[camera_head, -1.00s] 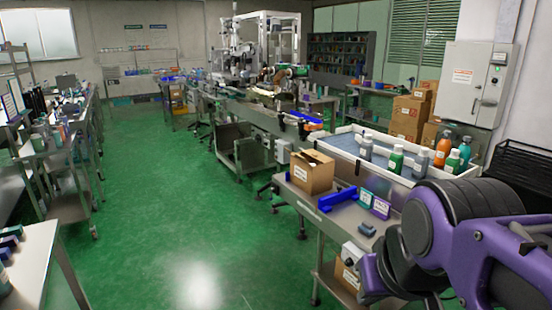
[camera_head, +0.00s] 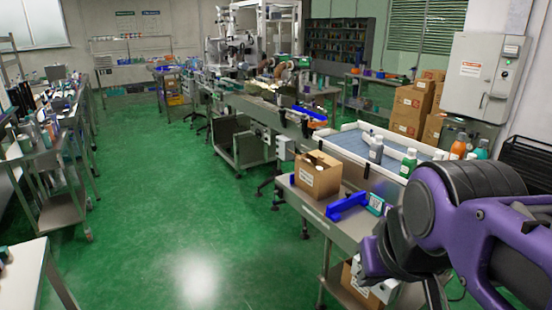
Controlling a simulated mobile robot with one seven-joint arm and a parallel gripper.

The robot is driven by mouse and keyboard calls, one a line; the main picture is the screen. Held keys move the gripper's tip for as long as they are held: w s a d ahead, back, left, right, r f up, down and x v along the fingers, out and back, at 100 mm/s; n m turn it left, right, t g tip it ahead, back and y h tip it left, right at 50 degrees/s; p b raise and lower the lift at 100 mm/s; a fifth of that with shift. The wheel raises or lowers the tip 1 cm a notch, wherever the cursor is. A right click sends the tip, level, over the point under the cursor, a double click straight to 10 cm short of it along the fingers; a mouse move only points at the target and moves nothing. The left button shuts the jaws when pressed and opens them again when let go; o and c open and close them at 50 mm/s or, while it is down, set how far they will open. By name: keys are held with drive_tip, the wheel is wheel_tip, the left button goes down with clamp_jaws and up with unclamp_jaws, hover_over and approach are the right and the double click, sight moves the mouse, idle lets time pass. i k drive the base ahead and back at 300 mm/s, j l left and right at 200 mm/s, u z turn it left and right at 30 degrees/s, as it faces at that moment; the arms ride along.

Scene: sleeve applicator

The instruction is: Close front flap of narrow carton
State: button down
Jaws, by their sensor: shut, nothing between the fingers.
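A brown cardboard carton (camera_head: 317,178) with a white label stands upright on the near end of the metal bench (camera_head: 335,228). Its top looks open, with a flap edge raised at the rim. I cannot make out each flap at this size. My purple and black arm fills the lower right and hides part of the bench. My gripper's fingers are not in view.
A blue holder (camera_head: 347,206) and a small teal box (camera_head: 375,204) lie right of the carton. A white-rimmed tray (camera_head: 345,150) with several bottles stands behind. Another carton sits on the lower shelf. Green floor (camera_head: 170,220) is clear to the left.

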sight(298, 157)
drive_tip(key=i+j, duration=0.25)
drive_tip(key=i, duration=0.2)
drive_tip(key=i+j+z, duration=0.1)
drive_tip(key=i+j, duration=0.15)
drive_tip(key=i, duration=0.2)
